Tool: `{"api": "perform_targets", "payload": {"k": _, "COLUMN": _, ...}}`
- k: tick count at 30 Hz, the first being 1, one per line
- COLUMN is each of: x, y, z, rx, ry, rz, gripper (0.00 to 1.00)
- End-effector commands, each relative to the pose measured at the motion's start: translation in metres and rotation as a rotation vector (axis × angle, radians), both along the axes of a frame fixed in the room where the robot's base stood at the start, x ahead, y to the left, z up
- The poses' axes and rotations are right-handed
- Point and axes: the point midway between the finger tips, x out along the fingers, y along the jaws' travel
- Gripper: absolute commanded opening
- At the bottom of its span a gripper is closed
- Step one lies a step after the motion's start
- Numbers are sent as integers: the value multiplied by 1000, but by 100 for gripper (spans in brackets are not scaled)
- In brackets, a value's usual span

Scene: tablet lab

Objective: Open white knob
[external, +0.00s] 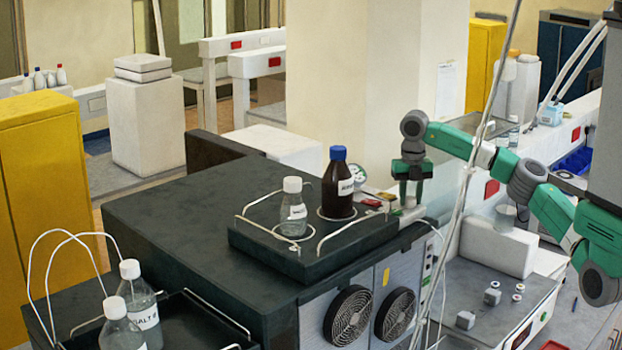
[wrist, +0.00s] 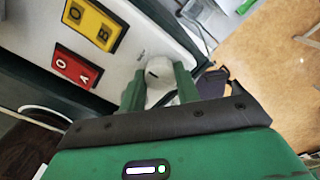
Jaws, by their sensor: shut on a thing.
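The white knob (wrist: 158,75) shows in the wrist view as a pale round cap with a small dark mark on it. It sits on the white panel, right of the red and yellow switches. My gripper (wrist: 160,88) has its two green fingers on either side of the knob and is shut on it. In the external view my gripper (external: 409,200) points down at the right end of the dark cabinet top. The knob cannot be made out clearly there.
A yellow switch (wrist: 90,27) and a red switch (wrist: 77,67) are beside the knob. A brown bottle with a blue cap (external: 339,190) and a clear bottle (external: 293,212) stand on a railed dark tray (external: 310,262) left of my gripper.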

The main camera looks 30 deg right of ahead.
Motion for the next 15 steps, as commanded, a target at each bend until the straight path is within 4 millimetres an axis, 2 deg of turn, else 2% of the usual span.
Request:
{"api": "perform_targets", "payload": {"k": 8, "x": 0, "y": 0, "z": 0, "rx": -1, "ry": 0, "rz": 57, "gripper": 9}}
{"api": "perform_targets", "payload": {"k": 15, "x": 0, "y": 0, "z": 0, "rx": -1, "ry": 0, "rz": 230, "gripper": 9}}
